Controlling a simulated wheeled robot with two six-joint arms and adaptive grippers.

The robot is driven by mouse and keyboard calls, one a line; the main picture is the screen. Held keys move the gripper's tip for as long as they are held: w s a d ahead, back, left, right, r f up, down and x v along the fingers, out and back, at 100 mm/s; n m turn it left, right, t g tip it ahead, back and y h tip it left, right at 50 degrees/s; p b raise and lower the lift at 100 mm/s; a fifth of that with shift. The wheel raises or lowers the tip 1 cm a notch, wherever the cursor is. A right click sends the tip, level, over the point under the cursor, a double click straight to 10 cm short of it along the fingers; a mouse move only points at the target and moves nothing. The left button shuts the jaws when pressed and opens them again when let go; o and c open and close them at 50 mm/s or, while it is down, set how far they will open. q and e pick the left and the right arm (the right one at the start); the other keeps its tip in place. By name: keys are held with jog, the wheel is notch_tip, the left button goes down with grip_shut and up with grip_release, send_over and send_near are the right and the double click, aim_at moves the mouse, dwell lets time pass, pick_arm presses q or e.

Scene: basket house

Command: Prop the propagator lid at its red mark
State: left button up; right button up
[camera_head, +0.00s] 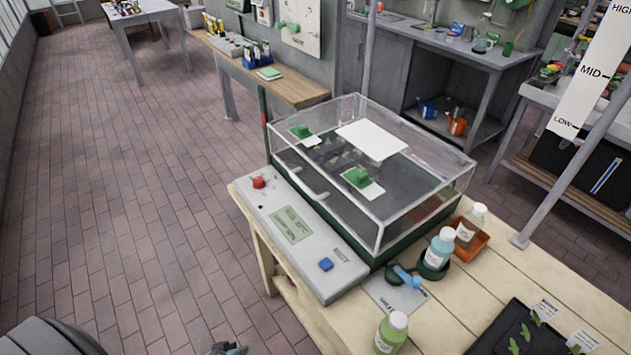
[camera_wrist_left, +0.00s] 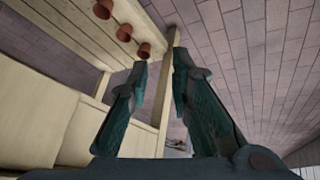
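The propagator stands on a pale wooden bench, with a clear box-shaped lid (camera_head: 425,205) over a dark green base (camera_head: 440,222). The lid looks closed, sitting level on the base. A thin dark green post (camera_head: 264,140) rises at its back left corner, with a red mark (camera_head: 264,118) near its middle. A grey control panel (camera_head: 305,240) along its left side carries a red knob and a blue button. My left gripper (camera_wrist_left: 160,66) is open and empty in the left wrist view, low beside the bench's slatted frame. My right gripper is not in view.
Terracotta pots (camera_wrist_left: 123,32) sit on a low shelf. The brick floor (camera_head: 130,220) at left is clear.

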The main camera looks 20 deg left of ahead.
pick_arm(q)
jog(key=w+a+r+n+t, duration=0.2)
jog(key=w+r+n+t, duration=0.1)
jog(key=w+r, duration=0.7)
jog(key=n+t+h, duration=0.3)
jog(key=n+t, duration=0.3)
send_near(302, 187)
jog(key=shift+t, duration=0.3)
jog(key=b+x, duration=0.2)
jog(key=x, duration=0.1)
jog(key=b+x, duration=0.3)
jog(key=x, duration=0.1)
jog(key=b+x, duration=0.2)
jog(key=x, duration=0.1)
jog(key=shift+w+d+f, duration=0.1)
jog(key=shift+w+f, duration=0.25)
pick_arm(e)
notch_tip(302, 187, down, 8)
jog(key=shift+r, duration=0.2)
pick_arm(q)
jog(key=shift+c, duration=0.2)
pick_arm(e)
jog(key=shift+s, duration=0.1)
pick_arm(q)
grip_shut()
